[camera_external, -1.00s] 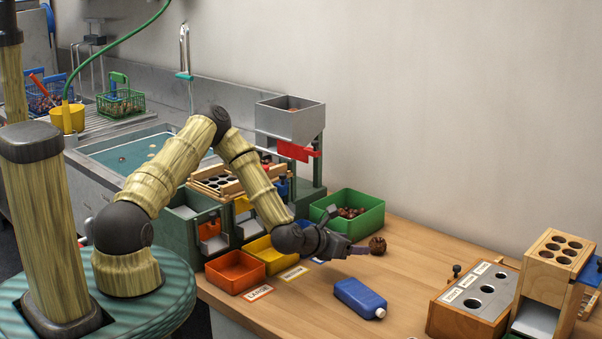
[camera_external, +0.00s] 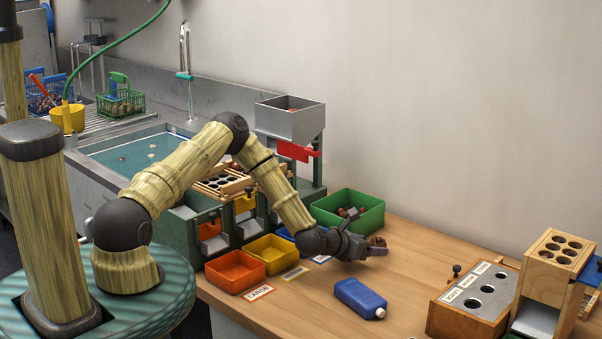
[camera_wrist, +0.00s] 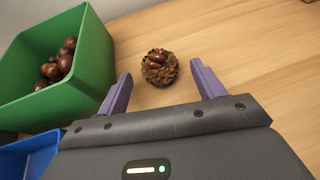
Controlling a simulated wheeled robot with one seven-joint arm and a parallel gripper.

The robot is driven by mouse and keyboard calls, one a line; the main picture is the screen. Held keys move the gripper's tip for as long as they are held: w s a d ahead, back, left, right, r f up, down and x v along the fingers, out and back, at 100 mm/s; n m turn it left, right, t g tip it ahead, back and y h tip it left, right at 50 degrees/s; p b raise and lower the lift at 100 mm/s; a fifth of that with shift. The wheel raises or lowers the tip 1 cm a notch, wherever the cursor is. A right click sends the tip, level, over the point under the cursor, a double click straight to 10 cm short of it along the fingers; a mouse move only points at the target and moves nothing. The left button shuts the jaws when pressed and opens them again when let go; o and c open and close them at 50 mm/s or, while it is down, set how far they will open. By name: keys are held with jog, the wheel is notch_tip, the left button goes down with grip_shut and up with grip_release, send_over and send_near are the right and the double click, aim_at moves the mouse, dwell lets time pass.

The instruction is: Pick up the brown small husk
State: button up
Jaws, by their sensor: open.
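The brown small husk (camera_wrist: 155,71) is a round, spiky shell with shiny chestnuts showing in its open top. It rests on the wooden table beside the green bin. In the external view the husk (camera_external: 378,241) is partly hidden behind my gripper (camera_external: 378,248). In the wrist view my gripper (camera_wrist: 160,84) is open, with its two purple fingers spread. The husk lies in line with the gap, at and just beyond the fingertips. Nothing is held, and I see no contact between fingers and husk.
A green bin (camera_wrist: 97,62) with chestnuts stands close to the left finger in the wrist view. A blue bin (camera_wrist: 30,150) is below it. A blue bottle (camera_external: 358,296) lies on the table (camera_external: 410,270). A sorting box (camera_external: 470,315) stands to the right.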

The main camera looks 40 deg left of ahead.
jog(key=shift+x, duration=1.1)
jog(key=c, duration=1.1)
